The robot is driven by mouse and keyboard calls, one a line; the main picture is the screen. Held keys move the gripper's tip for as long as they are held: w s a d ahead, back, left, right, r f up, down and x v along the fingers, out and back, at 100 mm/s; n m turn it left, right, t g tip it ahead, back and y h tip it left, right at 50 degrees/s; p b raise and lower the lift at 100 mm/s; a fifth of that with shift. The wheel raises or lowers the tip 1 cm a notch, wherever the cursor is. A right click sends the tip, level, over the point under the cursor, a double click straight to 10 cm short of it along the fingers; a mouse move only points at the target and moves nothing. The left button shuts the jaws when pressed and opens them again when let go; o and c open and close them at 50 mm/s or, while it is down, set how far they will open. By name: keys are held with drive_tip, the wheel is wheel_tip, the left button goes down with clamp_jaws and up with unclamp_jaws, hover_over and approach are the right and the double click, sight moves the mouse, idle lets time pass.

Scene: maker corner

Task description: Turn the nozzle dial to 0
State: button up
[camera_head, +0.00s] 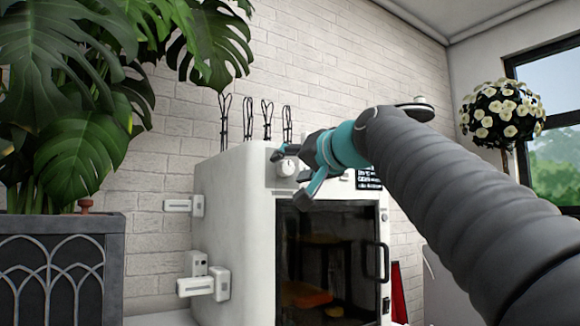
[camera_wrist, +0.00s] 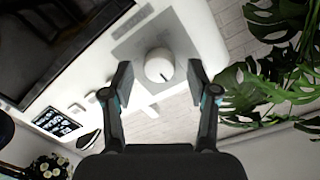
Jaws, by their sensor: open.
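The nozzle dial (camera_head: 286,168) is a round white knob at the upper left of the white machine's front (camera_head: 235,215). In the wrist view the dial (camera_wrist: 158,64) sits on a grey plate (camera_wrist: 190,48), with a short dark mark near its lower edge. My gripper (camera_head: 290,177) is at the dial in the head view. In the wrist view my gripper (camera_wrist: 159,80) is open, one finger on each side of the dial, with gaps visible. I cannot read a number at the dial, and cannot tell how deep the fingers reach around it.
The machine has a dark glass door (camera_head: 325,255) with a black handle (camera_head: 384,262) below the dial. A dark display (camera_wrist: 58,124) and small buttons share the front panel. A leafy plant (camera_head: 75,110) in a dark planter (camera_head: 60,255) stands at left. Wire loops (camera_head: 267,118) rise behind the machine.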

drive_tip(key=v, duration=1.1)
drive_tip(key=shift+s, duration=0.2)
drive_tip(key=shift+d, duration=0.1)
